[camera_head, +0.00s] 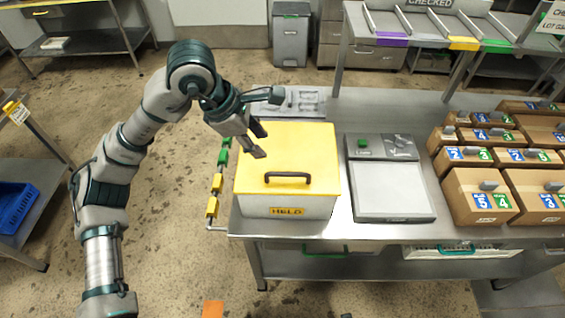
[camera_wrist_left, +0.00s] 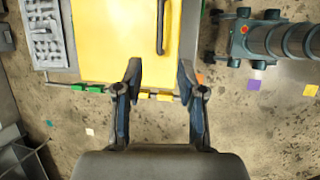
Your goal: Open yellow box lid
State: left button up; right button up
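The yellow box lid (camera_head: 290,150) lies closed on a grey box with a HELD label (camera_head: 287,211), at the left end of the steel table. A dark handle (camera_head: 288,176) stands on the lid near its front edge. My left gripper (camera_head: 263,142) is over the lid's left part, behind and left of the handle, with its fingers apart and empty. In the left wrist view, the open left gripper (camera_wrist_left: 160,69) shows at the lid edge, and the handle (camera_wrist_left: 163,25) lies beyond the fingertips on the lid (camera_wrist_left: 118,40). My right gripper is not in view.
A scale (camera_head: 391,190) stands right of the box, with brown cartons (camera_head: 478,196) farther right. A grey tray (camera_head: 290,100) lies behind the box. Green and yellow pieces (camera_head: 217,183) line a rail at the table's left edge. Floor left of the table is open.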

pick_arm(q)
jog(key=b, duration=0.1)
send_near(283, 173)
jog(key=x, duration=0.5)
jog(key=shift+a, duration=0.35)
jog(key=d+f, duration=0.2)
jog(key=shift+w+f, duration=0.3)
jog(key=shift+f, duration=0.05)
jog(key=shift+d+f, duration=0.15)
jog(key=shift+d, duration=0.4)
jog(key=shift+a, duration=0.6)
jog(key=c, duration=0.7)
grip_shut()
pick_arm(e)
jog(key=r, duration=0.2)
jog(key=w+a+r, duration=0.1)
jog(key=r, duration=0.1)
